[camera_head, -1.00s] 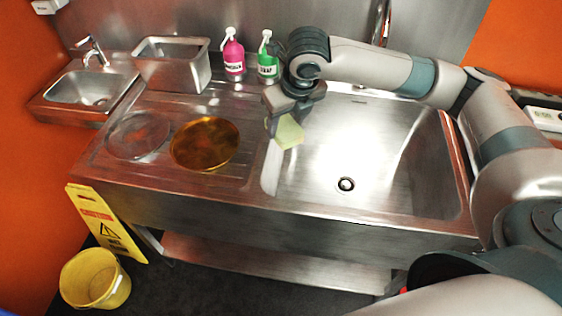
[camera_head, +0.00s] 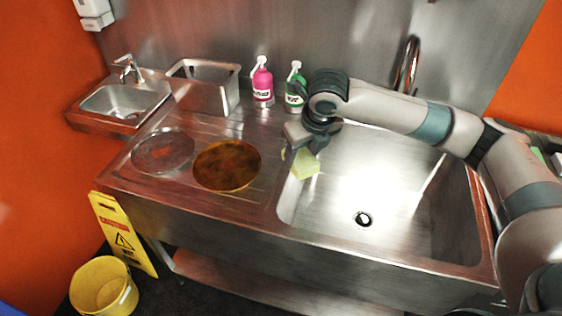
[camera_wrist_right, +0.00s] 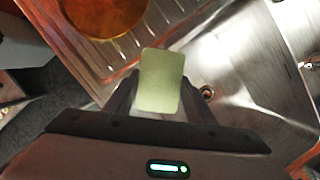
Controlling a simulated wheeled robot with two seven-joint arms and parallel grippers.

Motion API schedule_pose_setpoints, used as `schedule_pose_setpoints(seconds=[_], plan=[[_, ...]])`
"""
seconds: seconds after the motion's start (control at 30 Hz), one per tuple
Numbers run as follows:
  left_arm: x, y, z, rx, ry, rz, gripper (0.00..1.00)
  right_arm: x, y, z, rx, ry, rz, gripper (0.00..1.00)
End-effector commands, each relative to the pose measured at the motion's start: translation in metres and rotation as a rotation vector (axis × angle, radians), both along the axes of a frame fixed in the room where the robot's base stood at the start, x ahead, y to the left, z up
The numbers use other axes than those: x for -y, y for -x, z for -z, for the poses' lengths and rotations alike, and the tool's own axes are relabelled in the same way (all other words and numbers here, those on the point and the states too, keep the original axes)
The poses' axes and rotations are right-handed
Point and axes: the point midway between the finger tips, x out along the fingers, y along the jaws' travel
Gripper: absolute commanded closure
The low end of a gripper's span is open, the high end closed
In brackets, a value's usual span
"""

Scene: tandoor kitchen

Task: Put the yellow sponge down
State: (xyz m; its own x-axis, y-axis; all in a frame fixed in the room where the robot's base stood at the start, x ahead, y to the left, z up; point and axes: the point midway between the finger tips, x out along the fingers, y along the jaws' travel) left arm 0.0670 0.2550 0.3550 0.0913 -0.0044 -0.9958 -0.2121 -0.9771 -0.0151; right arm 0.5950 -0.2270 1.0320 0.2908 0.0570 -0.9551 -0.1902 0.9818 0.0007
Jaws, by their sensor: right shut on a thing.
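The yellow sponge (camera_head: 305,165) is a pale yellow-green block in the head view, over the left rim of the large sink basin. My right gripper (camera_head: 297,153) is shut on it from above. In the right wrist view the sponge (camera_wrist_right: 161,82) stands out between the two dark fingers of the gripper (camera_wrist_right: 160,105). I cannot tell whether the sponge touches the metal below. The left gripper is not in view.
The large sink (camera_head: 400,200) with its drain is empty. A brown, dirty round plate (camera_head: 227,165) and a grey plate (camera_head: 163,151) lie on the drainboard to the left. A pink bottle (camera_head: 262,84), a green bottle (camera_head: 295,92) and a metal bin (camera_head: 205,90) stand behind.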

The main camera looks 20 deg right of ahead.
Motion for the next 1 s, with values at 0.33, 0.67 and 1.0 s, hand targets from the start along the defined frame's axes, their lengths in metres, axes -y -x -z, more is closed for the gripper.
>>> schedule_pose_setpoints(seconds=[0.33,0.67,1.0], plan=[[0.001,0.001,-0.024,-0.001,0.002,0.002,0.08,-0.03,-0.053,0.035,-0.001,0.0,0.002,0.68],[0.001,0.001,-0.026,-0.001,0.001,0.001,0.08,-0.035,-0.064,0.044,0.0,0.001,0.0,0.68],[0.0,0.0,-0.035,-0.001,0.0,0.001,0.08,-0.035,-0.063,0.055,-0.003,0.001,0.001,0.68]])
